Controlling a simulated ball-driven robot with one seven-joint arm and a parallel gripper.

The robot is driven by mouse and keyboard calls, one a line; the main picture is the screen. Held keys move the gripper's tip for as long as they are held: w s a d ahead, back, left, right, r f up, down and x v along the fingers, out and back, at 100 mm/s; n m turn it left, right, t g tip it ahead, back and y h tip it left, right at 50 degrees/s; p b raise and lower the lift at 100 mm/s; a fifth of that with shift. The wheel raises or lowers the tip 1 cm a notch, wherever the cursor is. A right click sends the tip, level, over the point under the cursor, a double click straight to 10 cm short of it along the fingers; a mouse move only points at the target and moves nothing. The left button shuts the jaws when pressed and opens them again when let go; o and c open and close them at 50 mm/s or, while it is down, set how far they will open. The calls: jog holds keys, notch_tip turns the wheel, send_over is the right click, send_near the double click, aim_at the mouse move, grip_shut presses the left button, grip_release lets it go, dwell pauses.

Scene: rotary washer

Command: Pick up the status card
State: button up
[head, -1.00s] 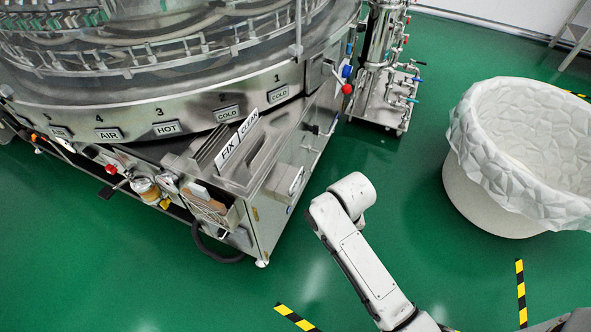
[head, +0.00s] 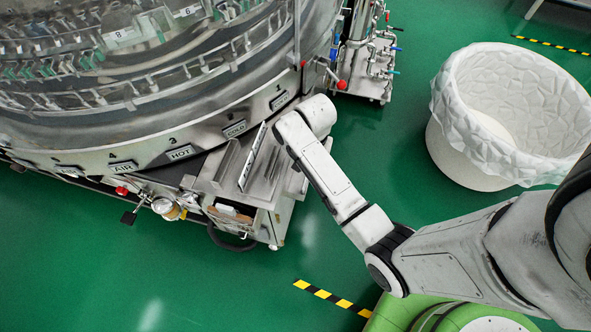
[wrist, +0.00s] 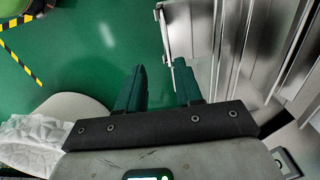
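The status card (head: 254,156) stands on the steel shelf at the washer's front corner. It is a thin white-faced panel, now seen nearly edge-on in the head view, and its words are hard to read. My gripper (wrist: 160,68) shows in the wrist view with two dark teal fingers apart and nothing between the tips. In the head view my forearm hides the gripper, which is to the right of the card.
A white lined bin (head: 455,150) stands at the right. Green floor with yellow-black tape (head: 335,298) is clear in front.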

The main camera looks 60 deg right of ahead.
jog(key=f+b, duration=0.1)
jog(key=f, duration=0.6)
jog(key=w+f+b, duration=0.1)
jog(key=f, duration=0.2)
jog(key=shift+f+b, duration=0.35)
grip_shut()
